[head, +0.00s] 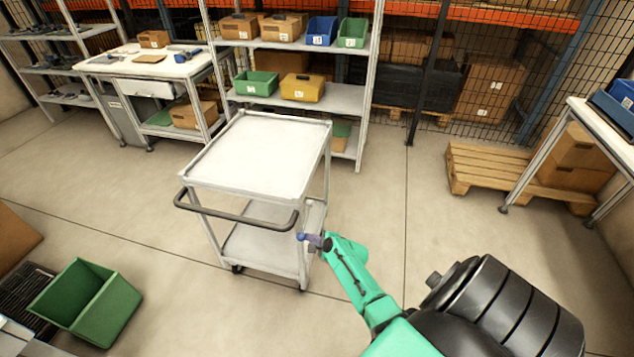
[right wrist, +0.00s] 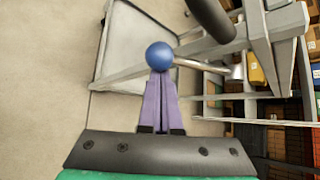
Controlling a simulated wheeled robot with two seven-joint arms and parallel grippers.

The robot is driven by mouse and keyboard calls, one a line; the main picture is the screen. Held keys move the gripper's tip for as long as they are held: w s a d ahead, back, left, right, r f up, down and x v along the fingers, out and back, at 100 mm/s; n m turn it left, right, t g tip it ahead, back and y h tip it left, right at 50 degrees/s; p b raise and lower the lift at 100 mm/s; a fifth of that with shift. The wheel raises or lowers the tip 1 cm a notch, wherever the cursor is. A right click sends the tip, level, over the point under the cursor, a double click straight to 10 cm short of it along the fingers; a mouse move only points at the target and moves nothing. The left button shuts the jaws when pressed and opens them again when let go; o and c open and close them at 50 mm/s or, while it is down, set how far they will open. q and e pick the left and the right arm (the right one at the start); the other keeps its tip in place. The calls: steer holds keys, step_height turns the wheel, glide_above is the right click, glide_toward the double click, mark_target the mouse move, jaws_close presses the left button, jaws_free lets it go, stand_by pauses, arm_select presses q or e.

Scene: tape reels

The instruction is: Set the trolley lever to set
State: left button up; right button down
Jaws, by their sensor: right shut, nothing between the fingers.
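The white trolley (head: 262,157) stands in the middle of the head view, with its dark push handle (head: 237,216) towards me. The lever's blue ball knob (head: 300,237) shows at the trolley's near right corner. In the right wrist view the knob (right wrist: 159,55) sits on a thin metal rod (right wrist: 203,66) running right to a pivot on the trolley frame. My right gripper (head: 310,239) is shut and empty, its purple fingertips (right wrist: 159,78) right at the knob; I cannot tell whether they touch it. My left gripper is not in view.
A green crate (head: 88,303) stands on the floor at the lower left. A shelf (head: 320,95) with bins and a workbench (head: 150,65) stand behind the trolley. A wooden pallet (head: 490,165) lies at the right. The floor between trolley and pallet is clear.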

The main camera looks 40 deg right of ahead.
mark_target(302, 232)
steer(key=r+p, duration=0.1)
steer(key=r+g+y+p, duration=0.1)
steer(key=p, duration=0.1)
steer(key=r+m+p, duration=0.1)
steer(key=shift+s+a+r+g+y, duration=0.2)
steer(key=shift+a+r+g+y, duration=0.1)
steer(key=shift+a+r+y, duration=0.1)
arm_select(q)
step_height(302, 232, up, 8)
steer(key=p, duration=0.2)
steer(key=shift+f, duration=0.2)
arm_select(e)
steer(key=shift+r, duration=0.35)
